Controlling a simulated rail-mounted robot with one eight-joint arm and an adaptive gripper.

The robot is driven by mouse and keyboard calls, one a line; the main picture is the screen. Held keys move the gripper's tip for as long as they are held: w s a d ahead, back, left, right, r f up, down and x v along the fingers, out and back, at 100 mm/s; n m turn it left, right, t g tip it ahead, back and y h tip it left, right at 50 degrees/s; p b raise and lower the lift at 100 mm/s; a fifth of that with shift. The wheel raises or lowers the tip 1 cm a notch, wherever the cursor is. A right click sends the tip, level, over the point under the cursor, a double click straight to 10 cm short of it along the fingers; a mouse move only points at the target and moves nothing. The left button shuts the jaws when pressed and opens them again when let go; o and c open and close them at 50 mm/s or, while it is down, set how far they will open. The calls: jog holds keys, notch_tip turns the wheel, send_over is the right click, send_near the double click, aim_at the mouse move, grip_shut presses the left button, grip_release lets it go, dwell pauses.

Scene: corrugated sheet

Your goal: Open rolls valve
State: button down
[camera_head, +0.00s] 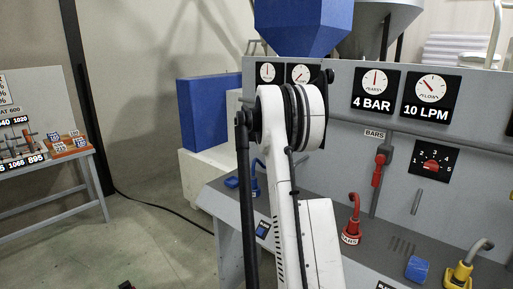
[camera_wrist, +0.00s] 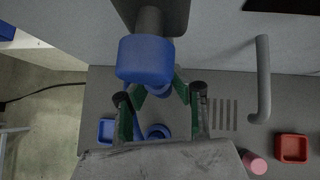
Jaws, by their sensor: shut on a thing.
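In the wrist view a blue valve handle (camera_wrist: 145,60) sits on a grey pipe end (camera_wrist: 150,20) against the panel. My gripper (camera_wrist: 158,89) has green fingers with dark joints, and they close in on the lower part of the handle. It is shut on the handle; the exact contact at the fingertips is partly hidden by the handle. In the head view my white arm covers this part of the panel, so the gripper and blue handle are hidden there. No label reading "rolls" can be read.
A red valve (camera_head: 378,168) under a "BARS" label stands right of my arm. Red (camera_head: 350,220) and yellow (camera_head: 460,273) hose fittings stand on the console ledge. A grey bar handle (camera_wrist: 262,80) sticks out right of my gripper. Gauges read "4 BAR" and "10 LPM".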

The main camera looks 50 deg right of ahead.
jog(key=shift+a+f, duration=0.1)
dwell(0.3)
jog(key=c, duration=1.5)
grip_release()
jog(key=shift+s, duration=0.1)
jog(key=v, duration=1.2)
